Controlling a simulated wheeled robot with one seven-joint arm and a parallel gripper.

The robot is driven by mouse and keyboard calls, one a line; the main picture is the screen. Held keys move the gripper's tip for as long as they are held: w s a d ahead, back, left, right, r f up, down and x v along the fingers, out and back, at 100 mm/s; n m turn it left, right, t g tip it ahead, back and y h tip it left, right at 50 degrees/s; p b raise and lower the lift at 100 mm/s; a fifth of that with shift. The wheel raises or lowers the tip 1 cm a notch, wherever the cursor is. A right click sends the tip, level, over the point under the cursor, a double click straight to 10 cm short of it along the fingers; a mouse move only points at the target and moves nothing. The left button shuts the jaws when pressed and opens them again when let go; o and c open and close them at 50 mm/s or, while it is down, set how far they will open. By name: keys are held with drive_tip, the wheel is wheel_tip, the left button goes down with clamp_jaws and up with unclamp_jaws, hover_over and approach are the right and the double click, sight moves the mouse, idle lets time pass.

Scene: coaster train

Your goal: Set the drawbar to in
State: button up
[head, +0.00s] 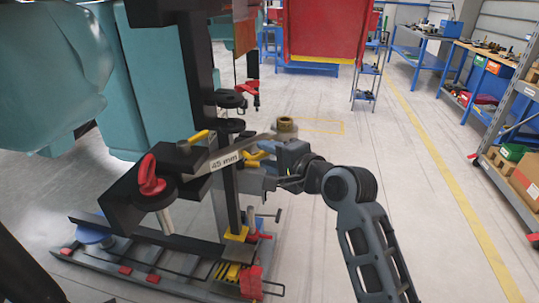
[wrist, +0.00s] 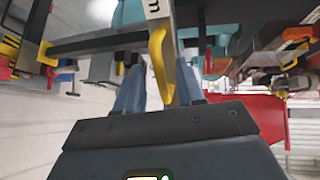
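A dark metal coupling assembly stands at the left in the head view. I cannot tell for sure which part is the drawbar; a dark horizontal arm (head: 125,205) with a red knob (head: 150,178) is one candidate. A grey flat bar (head: 222,160) marked "45 mm" lies across the assembly. A yellow lever (head: 257,157) is beside my gripper (head: 272,158). In the wrist view, a curved yellow piece (wrist: 158,60) hangs between the two blue-grey fingertips of my gripper (wrist: 158,90). The fingers are apart, with a gap visible to its left; contact at its right is unclear.
A brass round fitting (head: 286,125) sits at the bar's far end. A dark upright post (head: 197,70) and teal bodies (head: 65,65) crowd the left. Open floor (head: 440,220) lies to the right, before the shelves (head: 515,130).

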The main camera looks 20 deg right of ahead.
drive_tip(key=shift+c, duration=0.4)
clamp_jaws()
